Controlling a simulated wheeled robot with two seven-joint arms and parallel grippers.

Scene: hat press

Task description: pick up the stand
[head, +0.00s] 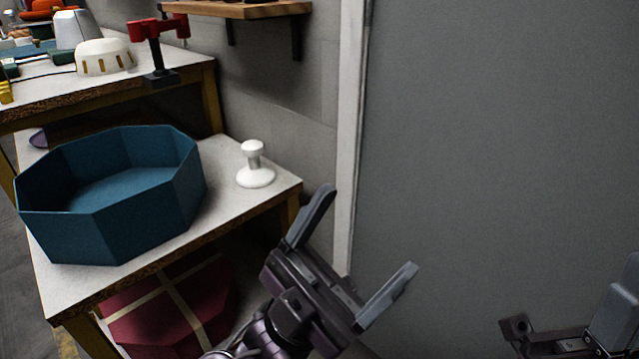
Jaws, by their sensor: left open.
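A white stand (254,168) with a round base and a short knobbed post is upright on the low white-topped table (222,221), near its right end. My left gripper (371,244) is open and empty, in front of the grey wall, to the right of and lower in the picture than the stand, apart from it. Part of my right gripper (570,338) shows at the bottom right corner, cut off by the picture edge; whether it is open or shut cannot be told.
A blue octagonal bin (137,219) stands left of the stand. A dark red box with tan bands (180,312) is under the table. A higher workbench (200,73) behind holds a red clamp (143,30) and a cream dome (104,58). A wooden shelf (250,9) is above.

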